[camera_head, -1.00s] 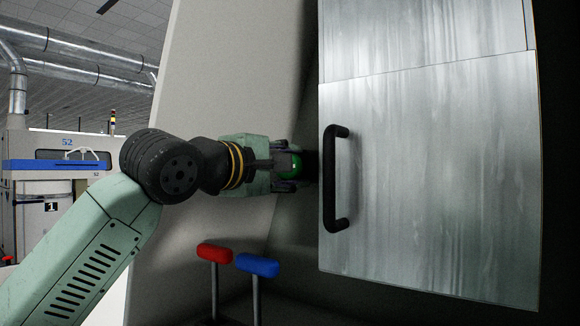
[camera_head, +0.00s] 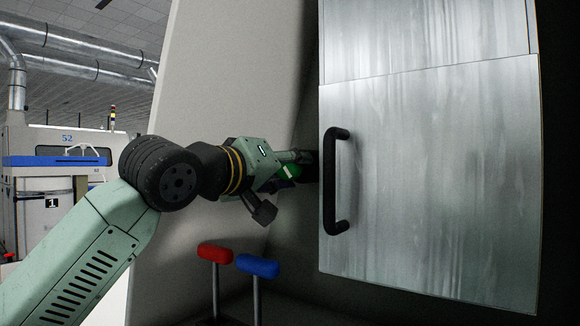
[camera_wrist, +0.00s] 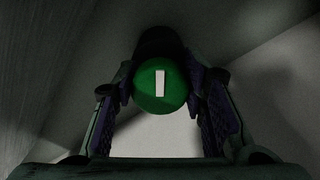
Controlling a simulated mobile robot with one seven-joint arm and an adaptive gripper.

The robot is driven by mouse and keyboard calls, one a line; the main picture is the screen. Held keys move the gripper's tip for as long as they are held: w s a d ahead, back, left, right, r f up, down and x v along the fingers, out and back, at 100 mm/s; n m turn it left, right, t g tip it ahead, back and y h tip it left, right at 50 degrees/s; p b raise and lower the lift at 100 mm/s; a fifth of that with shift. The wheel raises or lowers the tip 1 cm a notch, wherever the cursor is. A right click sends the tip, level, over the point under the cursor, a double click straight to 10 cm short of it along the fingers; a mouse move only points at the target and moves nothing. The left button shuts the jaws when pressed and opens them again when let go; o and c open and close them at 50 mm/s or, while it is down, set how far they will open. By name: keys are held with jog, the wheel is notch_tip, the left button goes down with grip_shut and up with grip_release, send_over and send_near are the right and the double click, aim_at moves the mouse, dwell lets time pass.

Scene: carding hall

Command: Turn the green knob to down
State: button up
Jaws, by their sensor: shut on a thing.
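The green knob (camera_wrist: 160,97) is round, with a white bar mark on its face. In the wrist view it sits between my gripper's two fingers, and the mark stands nearly upright in that picture. In the head view the knob (camera_head: 290,172) is partly hidden by my gripper (camera_head: 292,167), beside the metal door's left edge. The white mark shows there as a small light patch. My gripper (camera_wrist: 163,100) is shut on the knob, one finger pad on each side, and its wrist is rolled to a slant in the head view.
A metal door (camera_head: 430,180) with a black handle (camera_head: 334,180) stands just right of the knob. A red-topped lever (camera_head: 215,253) and a blue-topped lever (camera_head: 257,266) stand below. A pale panel (camera_head: 210,80) slopes behind my arm. A numbered machine (camera_head: 55,170) is far left.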

jog(key=m, duration=0.3)
jog(key=shift+f+m, duration=0.1)
jog(key=shift+m, duration=0.2)
jog(key=shift+w+a+m+p, duration=0.1)
jog(key=shift+m+p, duration=0.4)
jog(key=shift+m, duration=1.3)
jog(key=shift+f, duration=0.1)
jog(key=o, duration=1.1)
jog(key=shift+o, duration=0.2)
jog(key=v, duration=1.2)
